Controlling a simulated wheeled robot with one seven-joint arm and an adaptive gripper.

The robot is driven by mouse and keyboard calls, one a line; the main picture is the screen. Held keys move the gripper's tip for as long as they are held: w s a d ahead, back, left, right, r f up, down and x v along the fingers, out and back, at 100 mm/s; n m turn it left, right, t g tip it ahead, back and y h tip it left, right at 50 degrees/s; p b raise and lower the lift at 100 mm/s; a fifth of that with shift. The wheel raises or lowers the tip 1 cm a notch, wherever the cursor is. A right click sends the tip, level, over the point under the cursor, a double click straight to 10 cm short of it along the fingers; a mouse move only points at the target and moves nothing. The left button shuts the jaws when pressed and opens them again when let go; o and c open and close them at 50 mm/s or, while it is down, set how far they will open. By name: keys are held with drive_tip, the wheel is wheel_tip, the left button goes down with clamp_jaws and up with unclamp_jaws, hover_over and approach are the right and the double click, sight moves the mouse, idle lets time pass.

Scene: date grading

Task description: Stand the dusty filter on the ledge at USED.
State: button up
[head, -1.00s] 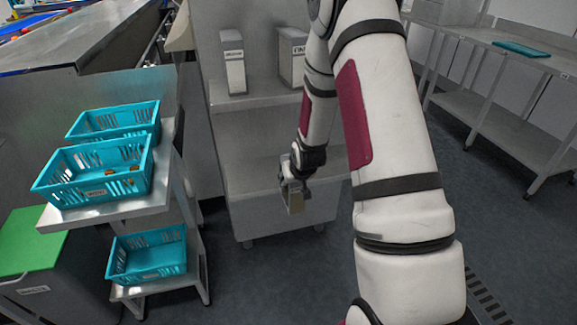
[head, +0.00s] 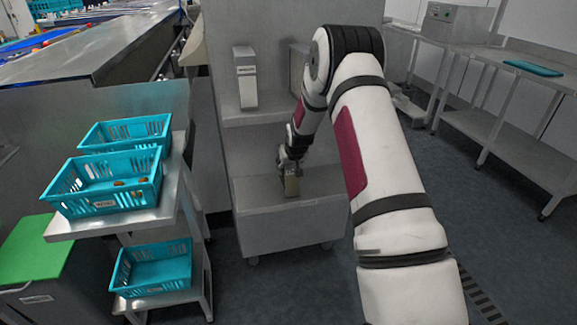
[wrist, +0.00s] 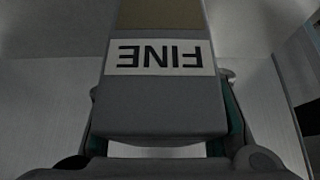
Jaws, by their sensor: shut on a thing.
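My gripper (head: 291,168) is shut on a grey box-shaped filter (head: 292,184), which hangs below it at the lower ledge (head: 255,195) of the grey cabinet. In the wrist view the filter (wrist: 165,100) fills the middle between the fingers. It bears a white label reading FINE upside down, with a brownish patch beyond it. I cannot tell whether its base touches the ledge. Another grey filter with a label (head: 246,78) stands upright on the upper ledge (head: 232,110). A further grey box (head: 297,66) there is mostly hidden by my arm. No USED mark is readable.
A stand at left holds teal crates (head: 105,205), some with dates, and a lower crate (head: 150,270). A green-topped bin (head: 32,245) is beside it. A steel table (head: 500,58) stands at right. The lower ledge looks clear around the filter.

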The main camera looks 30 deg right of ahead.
drive_tip(key=shift+w+d, duration=0.1)
drive_tip(key=shift+w, duration=0.3)
drive_tip(key=shift+f, duration=0.2)
drive_tip(key=o, duration=1.3)
drive_tip(key=v, duration=0.7)
drive_tip(key=shift+s+r+p, duration=0.15)
drive_tip(key=shift+r+p, duration=0.2)
drive_tip(key=shift+s, duration=0.1)
